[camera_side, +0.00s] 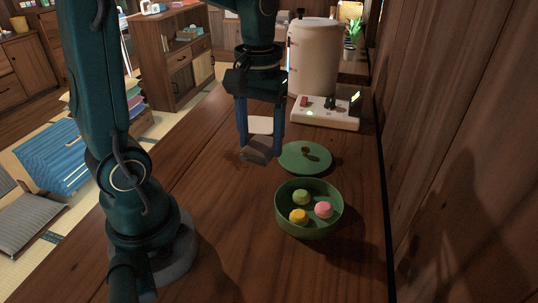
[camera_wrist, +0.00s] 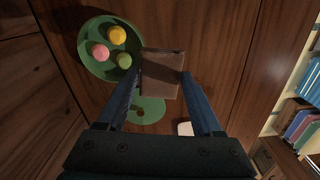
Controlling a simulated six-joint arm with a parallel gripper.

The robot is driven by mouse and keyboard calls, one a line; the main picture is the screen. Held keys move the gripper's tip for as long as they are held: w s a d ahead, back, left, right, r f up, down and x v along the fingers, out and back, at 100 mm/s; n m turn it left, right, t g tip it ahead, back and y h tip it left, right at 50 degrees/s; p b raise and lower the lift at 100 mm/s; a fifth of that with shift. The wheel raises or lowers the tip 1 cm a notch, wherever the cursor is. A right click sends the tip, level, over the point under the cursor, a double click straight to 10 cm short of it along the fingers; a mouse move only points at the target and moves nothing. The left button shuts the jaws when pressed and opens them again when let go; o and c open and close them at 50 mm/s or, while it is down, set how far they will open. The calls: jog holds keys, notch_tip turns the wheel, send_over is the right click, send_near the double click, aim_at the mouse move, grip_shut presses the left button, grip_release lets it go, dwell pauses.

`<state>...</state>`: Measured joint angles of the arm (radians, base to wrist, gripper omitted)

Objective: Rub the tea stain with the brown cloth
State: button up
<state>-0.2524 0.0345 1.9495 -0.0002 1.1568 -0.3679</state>
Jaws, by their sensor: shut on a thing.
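My gripper (camera_side: 259,140) is shut on the brown cloth (camera_side: 257,153), a folded, block-like piece that looks greyish brown in the side view. In the wrist view the cloth (camera_wrist: 162,80) sits between the two blue fingers of my gripper (camera_wrist: 161,90). The cloth is low over the wooden table; I cannot tell whether it touches the wood. A faint darker patch, perhaps the tea stain (camera_side: 231,156), shows on the table just left of the cloth. In the wrist view I cannot make out the stain.
A green bowl (camera_side: 309,228) holds pink, yellow and green sweets, close right of the cloth. Its green lid (camera_side: 318,158) lies behind it. A small white item (camera_side: 261,124) lies behind the gripper. A white tray (camera_side: 325,117) and large canister (camera_side: 312,60) stand farther back.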

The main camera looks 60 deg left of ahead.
aim_at(217, 157)
jog(key=w+a+f+n, duration=0.1)
jog(key=w+a+f, duration=0.1)
jog(key=a, duration=0.4)
jog(key=w+a+f+n, duration=0.1)
jog(key=w+a+f, duration=0.15)
jog(key=a, duration=0.35)
jog(key=shift+s+f, duration=0.15)
jog(key=shift+f, duration=1.75)
jog(key=shift+s+f, duration=0.1)
jog(key=shift+f, duration=1.8)
jog(key=shift+s+a+f, duration=0.1)
jog(key=shift+s+a, duration=0.35)
jog(key=shift+a, duration=0.05)
jog(key=shift+c, duration=1.2)
jog(key=shift+s+a, duration=2.95)
jog(key=shift+w+d, duration=3.25)
jog(key=shift+w, duration=0.05)
jog(key=shift+s, duration=0.15)
jog(key=shift+s+a, duration=3.2)
jog(key=shift+w+d, duration=3.55)
notch_tip(217, 157, up, 8)
jog(key=shift+s, duration=0.1)
